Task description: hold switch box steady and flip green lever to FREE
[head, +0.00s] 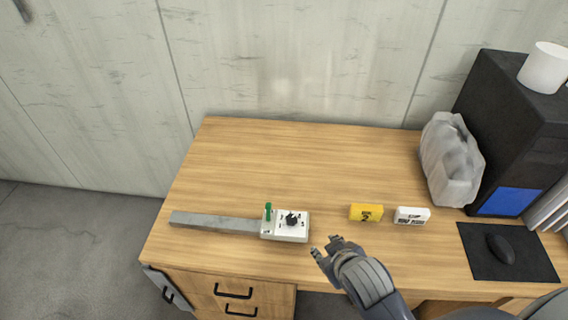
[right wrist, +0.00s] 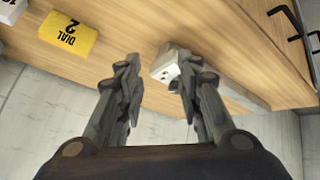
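A white switch box (head: 285,232) sits on the wooden desk near its front edge, joined to a long grey bar (head: 216,222) on its left. A green lever (head: 268,211) stands upright at the box's left end. A black knob (head: 292,219) is on its top. My right gripper (head: 326,247) is in front of and to the right of the box, apart from it. In the right wrist view its fingers (right wrist: 158,80) are spread with nothing between them, and part of the box (right wrist: 166,66) shows beyond them. My left gripper is not in view.
A yellow block (head: 366,212) marked 2 and a white labelled block (head: 412,215) lie right of the box. A mouse (head: 500,249) on a dark mat, a plastic bag (head: 450,160) and a black computer tower (head: 512,125) fill the right side. The desk's back left is clear.

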